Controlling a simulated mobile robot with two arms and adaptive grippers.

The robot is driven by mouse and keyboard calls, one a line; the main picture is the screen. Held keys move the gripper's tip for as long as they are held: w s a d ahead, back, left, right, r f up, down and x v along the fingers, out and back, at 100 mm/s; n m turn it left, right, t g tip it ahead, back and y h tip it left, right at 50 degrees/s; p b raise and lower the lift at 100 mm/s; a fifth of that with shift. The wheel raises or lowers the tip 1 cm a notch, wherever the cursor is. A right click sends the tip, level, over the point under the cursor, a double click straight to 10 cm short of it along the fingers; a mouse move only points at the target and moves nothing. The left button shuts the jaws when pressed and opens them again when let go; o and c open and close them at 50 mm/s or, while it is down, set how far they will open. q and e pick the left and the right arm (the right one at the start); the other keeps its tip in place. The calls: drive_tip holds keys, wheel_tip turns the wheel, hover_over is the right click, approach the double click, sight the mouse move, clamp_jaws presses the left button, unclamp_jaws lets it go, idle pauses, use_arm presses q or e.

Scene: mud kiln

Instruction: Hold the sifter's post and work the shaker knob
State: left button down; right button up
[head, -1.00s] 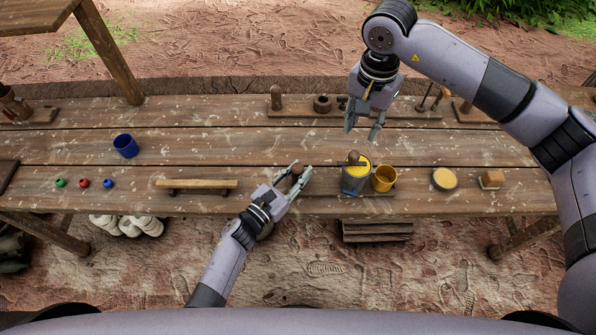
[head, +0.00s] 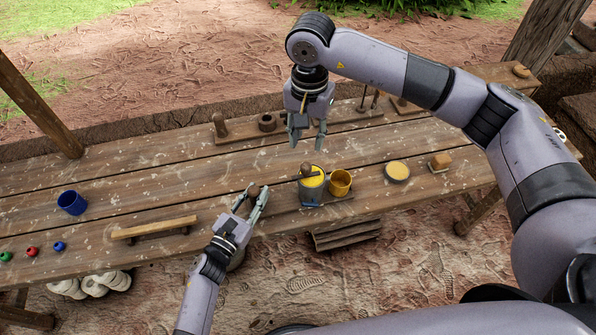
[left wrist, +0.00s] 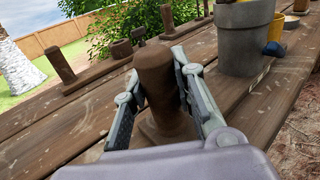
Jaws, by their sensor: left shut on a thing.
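The sifter's brown post (head: 253,190) stands upright left of a grey bucket (head: 312,189) with a yellow top. My left gripper (head: 250,196) is shut around the post. The post (left wrist: 156,82) also shows between the fingers in the left wrist view, its top clear above them. The brown shaker knob (head: 306,169) sits on a dark bar over the bucket. My right gripper (head: 307,146) is open and empty, fingers down, above the table behind the knob. It is apart from the knob.
A yellow mug (head: 340,183) stands close right of the bucket. A round yellow-topped dish (head: 397,171) and a brown block (head: 440,162) lie farther right. A blue cup (head: 72,202) and a low wooden bar (head: 154,228) are left. A rack with a peg (head: 220,126) runs behind.

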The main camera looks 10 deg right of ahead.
sight(306, 166)
idle(0.8)
drive_tip(key=shift+o, duration=1)
wheel_tip(306, 166, down, 11)
drive_tip(key=m, duration=1.3)
drive_tip(key=shift+f+m, duration=0.2)
drive_tip(key=shift+m, duration=0.1)
clamp_jaws()
